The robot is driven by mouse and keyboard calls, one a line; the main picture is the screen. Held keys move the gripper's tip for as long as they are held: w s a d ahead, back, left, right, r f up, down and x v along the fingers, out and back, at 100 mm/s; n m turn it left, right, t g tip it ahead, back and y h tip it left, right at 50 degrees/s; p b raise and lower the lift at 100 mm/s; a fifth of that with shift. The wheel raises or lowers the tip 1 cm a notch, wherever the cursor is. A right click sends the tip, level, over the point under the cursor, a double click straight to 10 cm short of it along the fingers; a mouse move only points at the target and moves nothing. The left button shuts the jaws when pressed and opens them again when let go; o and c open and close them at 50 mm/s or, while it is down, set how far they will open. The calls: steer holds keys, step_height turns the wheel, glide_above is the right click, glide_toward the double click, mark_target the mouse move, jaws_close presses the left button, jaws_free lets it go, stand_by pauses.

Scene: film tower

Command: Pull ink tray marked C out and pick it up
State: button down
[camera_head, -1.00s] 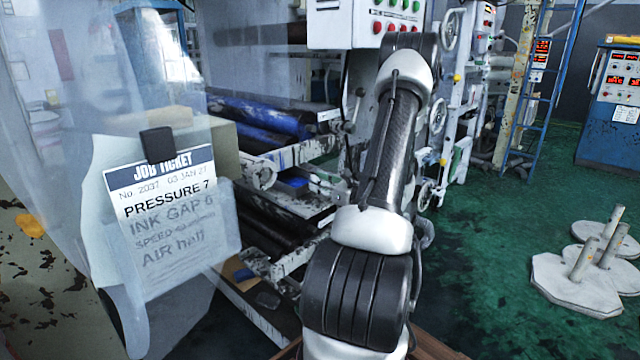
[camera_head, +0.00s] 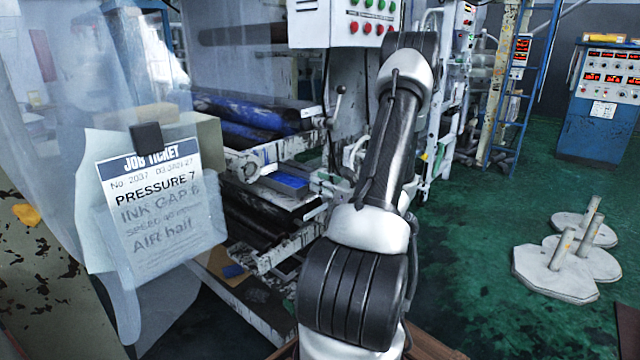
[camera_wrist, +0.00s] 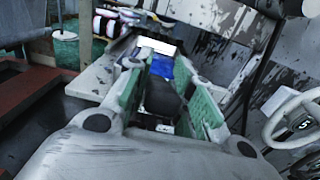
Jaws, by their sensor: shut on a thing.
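An ink tray with a blue inside (camera_head: 287,180) shows in the head view low in the press, left of my arm. In the wrist view my gripper (camera_wrist: 163,78) has its green-padded fingers on both sides of a dark grey part (camera_wrist: 162,99), with the tray's blue surface (camera_wrist: 162,67) just beyond it. The fingers are closed on this dark part, which looks like the tray's handle end. A blank white patch lies past the blue. I cannot read a letter C. In the head view my gripper is hidden behind my arm.
Press rollers (camera_head: 240,115) and a crank handle (camera_head: 336,105) are close around the tray. A white handwheel (camera_wrist: 295,115) stands at the right in the wrist view. A job ticket (camera_head: 155,195) hangs at left. Green floor is clear at right, before several white weighted posts (camera_head: 560,265).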

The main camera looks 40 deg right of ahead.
steer(key=c, duration=1.2)
jaws_free()
steer(key=shift+o, duration=0.2)
steer(key=shift+s, duration=0.1)
steer(key=s+d, duration=0.1)
steer(key=s, duration=1)
steer(key=shift+s+d, duration=0.15)
steer(key=shift+s, duration=0.2)
